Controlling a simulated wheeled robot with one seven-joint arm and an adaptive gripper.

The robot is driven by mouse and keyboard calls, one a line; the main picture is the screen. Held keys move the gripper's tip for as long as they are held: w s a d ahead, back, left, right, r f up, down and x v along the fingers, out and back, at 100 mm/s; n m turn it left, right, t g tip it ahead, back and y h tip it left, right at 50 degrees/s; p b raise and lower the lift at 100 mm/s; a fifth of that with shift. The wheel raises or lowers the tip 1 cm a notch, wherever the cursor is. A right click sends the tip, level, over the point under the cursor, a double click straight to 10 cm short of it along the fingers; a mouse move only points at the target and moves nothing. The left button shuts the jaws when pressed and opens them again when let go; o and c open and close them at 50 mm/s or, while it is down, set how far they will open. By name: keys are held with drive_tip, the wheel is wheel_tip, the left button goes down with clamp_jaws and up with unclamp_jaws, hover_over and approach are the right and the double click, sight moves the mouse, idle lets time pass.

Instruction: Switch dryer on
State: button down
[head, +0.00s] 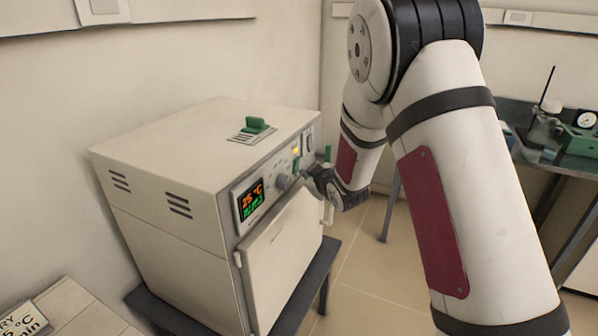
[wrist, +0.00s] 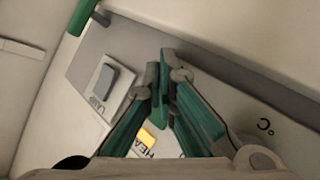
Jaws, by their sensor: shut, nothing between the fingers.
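The dryer (head: 165,190) is a cream box with a lit display (head: 252,200) reading 25 °C in orange, with green characters below. Its front panel has a grey knob (head: 283,182), a lit yellow lamp (head: 296,151) and a rocker switch (head: 309,141). In the wrist view the grey rocker (wrist: 108,80) sits on a white labelled plate, left of my fingertips. The yellow lamp (wrist: 147,138) shows below them, its label partly hidden. My gripper (wrist: 165,65) is shut and empty, its green fingers together in front of the panel. I cannot tell whether they touch it.
A green handle (wrist: 82,17) stands out near the rocker. A bench (head: 575,160) with instruments is at the right. Floor between is clear.

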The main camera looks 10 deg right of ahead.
drive_tip(key=shift+s+d+r, duration=0.1)
drive_tip(key=shift+s+d, duration=0.3)
drive_tip(key=shift+d, duration=0.1)
drive_tip(key=shift+d, duration=0.1)
drive_tip(key=shift+s+d+r+p, duration=0.15)
drive_tip(key=shift+s+d+p, duration=0.35)
drive_tip(key=shift+s+d, duration=0.35)
drive_tip(key=shift+s+d+r+p, duration=0.15)
drive_tip(key=shift+s+d+p, duration=0.4)
drive_tip(key=shift+d, duration=0.5)
